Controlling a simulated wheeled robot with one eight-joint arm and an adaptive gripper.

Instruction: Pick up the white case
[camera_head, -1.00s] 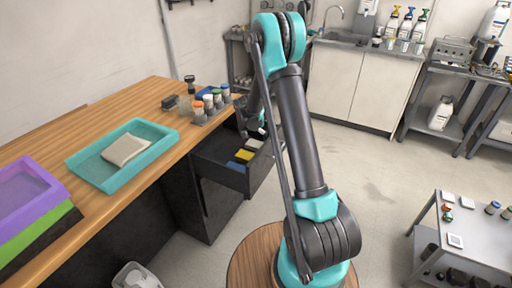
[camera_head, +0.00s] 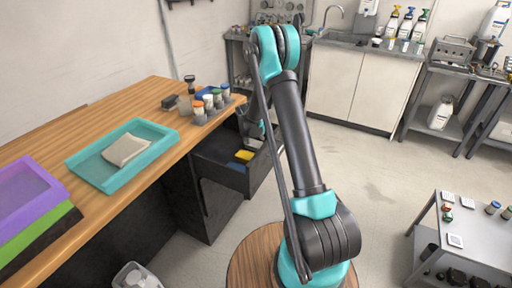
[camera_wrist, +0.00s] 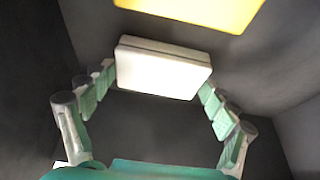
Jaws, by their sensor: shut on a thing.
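The white case (camera_wrist: 162,68) is a pale, rounded box seen in the wrist view, between the two green-padded fingers of my gripper (camera_wrist: 157,83). The fingertips press on its left and right ends, so my gripper is shut on it. In the head view, my gripper is at the open drawer (camera_head: 218,175), largely hidden by my arm and the desk. I cannot make out the white case there. How far it is off the drawer floor is unclear.
A yellow case (camera_head: 244,155) lies in the drawer; it also shows just beyond the white case in the wrist view (camera_wrist: 200,8). Dark drawer walls rise close around my gripper. The wooden desk (camera_head: 120,95) above holds a teal tray (camera_head: 88,178) and several small bottles (camera_head: 208,101).

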